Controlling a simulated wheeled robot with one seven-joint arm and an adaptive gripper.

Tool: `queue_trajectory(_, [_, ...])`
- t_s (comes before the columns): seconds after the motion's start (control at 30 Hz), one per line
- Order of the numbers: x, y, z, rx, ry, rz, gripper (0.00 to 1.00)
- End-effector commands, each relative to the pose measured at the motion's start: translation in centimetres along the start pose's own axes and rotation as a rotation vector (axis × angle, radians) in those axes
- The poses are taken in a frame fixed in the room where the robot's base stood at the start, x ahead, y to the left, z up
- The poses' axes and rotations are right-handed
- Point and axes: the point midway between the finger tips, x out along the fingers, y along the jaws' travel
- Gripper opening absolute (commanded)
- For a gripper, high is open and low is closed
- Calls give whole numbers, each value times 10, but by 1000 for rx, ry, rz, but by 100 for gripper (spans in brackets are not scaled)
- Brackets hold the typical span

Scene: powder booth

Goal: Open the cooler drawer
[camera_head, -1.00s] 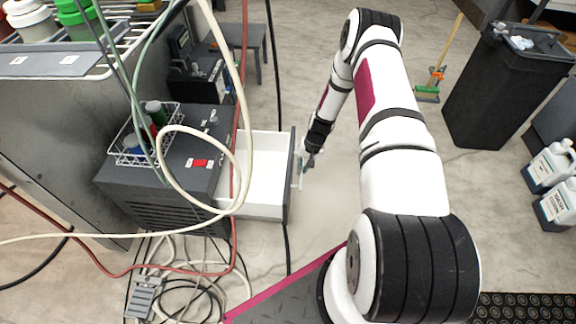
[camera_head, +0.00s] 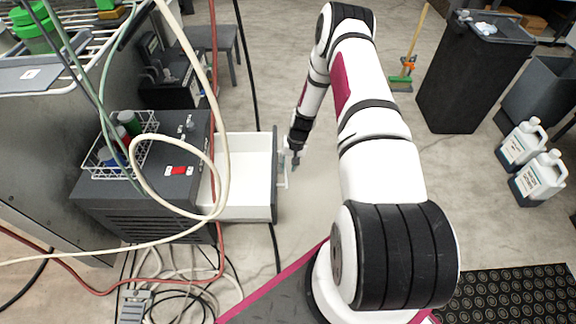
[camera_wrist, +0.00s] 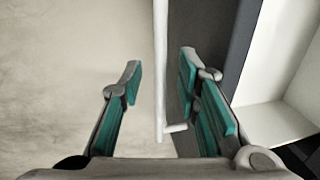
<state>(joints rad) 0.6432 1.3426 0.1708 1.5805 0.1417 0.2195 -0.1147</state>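The dark grey cooler (camera_head: 140,215) stands at the left in the head view. Its white drawer (camera_head: 247,175) is pulled well out, with its dark front panel (camera_head: 275,178) towards my gripper. The pale bar handle (camera_head: 284,168) sits on the outer side of that panel. My gripper (camera_head: 295,160) is at the handle, small in the head view. In the wrist view my gripper (camera_wrist: 160,85) has its teal-padded fingers apart. The handle (camera_wrist: 160,70) runs between them, with a visible gap on each side. The drawer interior (camera_wrist: 275,120) shows at right.
A wire basket with bottles (camera_head: 118,160) and a looped cream hose (camera_head: 140,165) are on the cooler. Cables (camera_head: 180,280) lie on the floor below. A black bin (camera_head: 465,80) and white jugs (camera_head: 545,175) stand at right. Floor beyond the drawer is clear.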

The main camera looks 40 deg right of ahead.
Motion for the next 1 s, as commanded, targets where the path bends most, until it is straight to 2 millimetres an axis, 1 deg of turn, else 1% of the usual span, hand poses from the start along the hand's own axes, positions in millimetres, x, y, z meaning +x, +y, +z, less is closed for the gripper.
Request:
queue_trajectory(0.17, [-22, 0, -2, 0, 3, 0, 30])
queue_trajectory(0.4, [-71, 0, -2, 0, 3, 0, 30])
queue_trajectory(0.5, [-89, 0, -1, 0, 4, 0, 30])
queue_trajectory(0.6, [-103, 0, -1, 1, 2, 0, 30])
queue_trajectory(0.7, [-112, 1, -1, 1, 2, 0, 30])
queue_trajectory(0.8, [-117, 1, 0, 1, 1, 0, 30])
queue_trajectory(1.0, [-118, 1, 0, 1, 0, 0, 30])
